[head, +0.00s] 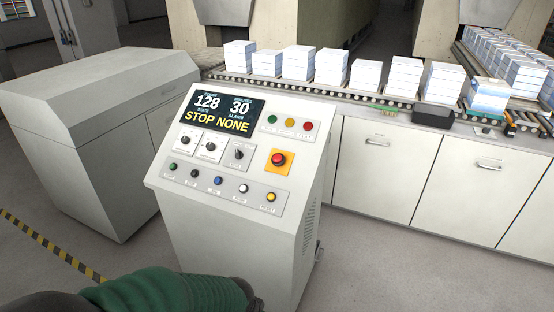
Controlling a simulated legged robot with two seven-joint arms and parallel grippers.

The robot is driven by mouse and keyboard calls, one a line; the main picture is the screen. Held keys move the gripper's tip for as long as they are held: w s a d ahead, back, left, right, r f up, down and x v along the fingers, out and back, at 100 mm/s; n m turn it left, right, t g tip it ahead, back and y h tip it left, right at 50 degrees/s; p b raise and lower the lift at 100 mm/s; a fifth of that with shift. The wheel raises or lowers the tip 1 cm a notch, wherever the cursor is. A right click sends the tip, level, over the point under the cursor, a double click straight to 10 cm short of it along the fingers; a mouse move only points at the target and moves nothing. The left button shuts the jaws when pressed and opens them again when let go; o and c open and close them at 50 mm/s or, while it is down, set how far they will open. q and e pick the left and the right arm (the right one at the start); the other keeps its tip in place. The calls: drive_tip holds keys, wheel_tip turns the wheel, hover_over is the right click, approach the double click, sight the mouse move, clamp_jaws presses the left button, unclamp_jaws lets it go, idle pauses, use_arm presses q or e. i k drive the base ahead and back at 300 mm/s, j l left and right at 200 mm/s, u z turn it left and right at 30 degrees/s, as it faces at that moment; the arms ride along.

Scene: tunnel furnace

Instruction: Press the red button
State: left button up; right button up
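The red button (278,159) is a round mushroom button on a square yellow plate (271,167). It sits on the right part of the sloped face of a white control console (225,230). Nothing covers it. A smaller round red light or button (308,126) is at the right end of a row with a green and a yellow one, above the mushroom button. A green-sleeved part of my arm shows at the bottom edge, in front of the console's lower body and apart from the red button. Neither gripper's fingers are in view.
The console's screen (222,112) reads 128, 30, STOP and NONE. Dials (209,147) and a lower row of coloured buttons (218,181) share its face. A grey cabinet (100,140) stands left. Behind are white cupboards (380,165) and a roller conveyor with paper stacks (365,77).

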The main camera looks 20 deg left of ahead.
sight(277, 158)
drive_tip(key=i+j, duration=0.1)
drive_tip(key=j, duration=0.4)
drive_tip(key=i+j, duration=0.1)
drive_tip(key=j, duration=0.4)
drive_tip(key=i+j, duration=0.15)
drive_tip(key=j, duration=0.3)
drive_tip(key=i+j, duration=0.1)
drive_tip(key=j, duration=0.4)
